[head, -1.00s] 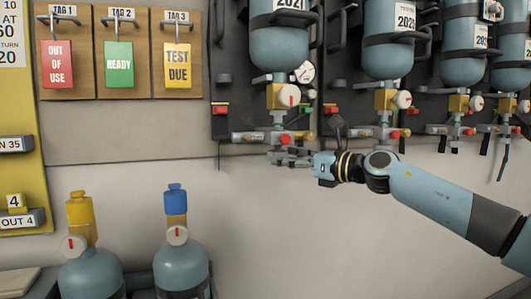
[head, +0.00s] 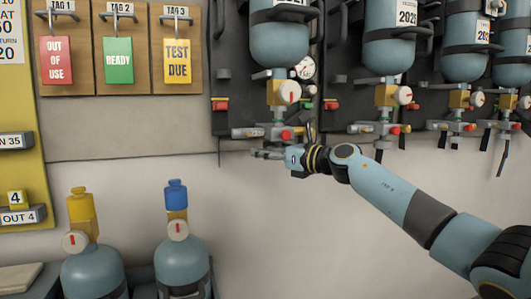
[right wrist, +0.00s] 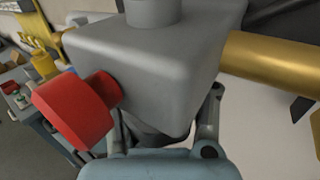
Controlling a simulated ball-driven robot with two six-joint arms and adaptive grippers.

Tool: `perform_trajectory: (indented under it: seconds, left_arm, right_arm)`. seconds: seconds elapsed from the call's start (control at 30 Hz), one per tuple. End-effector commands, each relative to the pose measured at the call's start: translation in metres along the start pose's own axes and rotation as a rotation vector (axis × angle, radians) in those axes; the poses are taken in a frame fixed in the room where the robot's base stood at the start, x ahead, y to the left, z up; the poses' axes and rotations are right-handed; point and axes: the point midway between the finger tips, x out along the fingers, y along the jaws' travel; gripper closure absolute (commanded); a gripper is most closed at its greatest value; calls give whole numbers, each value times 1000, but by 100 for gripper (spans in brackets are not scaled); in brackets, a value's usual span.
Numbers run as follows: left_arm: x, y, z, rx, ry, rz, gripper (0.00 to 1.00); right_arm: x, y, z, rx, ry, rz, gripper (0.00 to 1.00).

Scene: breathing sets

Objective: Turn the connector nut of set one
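Set one appears to be the leftmost wall set, with a blue-grey cylinder (head: 281,42), a yellow valve block (head: 275,92) and a grey connector block (head: 268,131) below. The block carries a red knob (head: 286,135); a grey and gold fitting that looks like the connector nut (head: 242,133) points left. My right gripper (head: 262,154) is just below this fitting, apparently empty, with its fingers apart. In the right wrist view, the grey block (right wrist: 150,55), red knob (right wrist: 75,110) and gold tube (right wrist: 270,62) fill the view and hide the fingertips. Contact cannot be told. My left gripper is out of view.
More wall sets hang to the right, including one cylinder (head: 390,45). A tag board (head: 120,48) is at upper left. Two loose cylinders, with yellow (head: 79,207) and blue (head: 176,193) tops, stand at lower left. The wall below set one is clear.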

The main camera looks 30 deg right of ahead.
Motion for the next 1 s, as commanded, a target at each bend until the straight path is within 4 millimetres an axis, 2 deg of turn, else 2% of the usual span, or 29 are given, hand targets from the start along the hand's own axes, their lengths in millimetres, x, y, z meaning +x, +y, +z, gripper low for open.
perform_trajectory:
  seconds: [0.03, 0.2, 1.0]
  left_arm:
    - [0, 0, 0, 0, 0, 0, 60]
    - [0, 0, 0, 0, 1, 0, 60]
    - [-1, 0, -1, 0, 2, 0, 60]
  right_arm:
    - [0, 0, 0, 0, 0, 0, 79]
    - [0, 0, 0, 0, 1, 1, 100]
    - [-1, 0, -3, 0, 5, -1, 100]
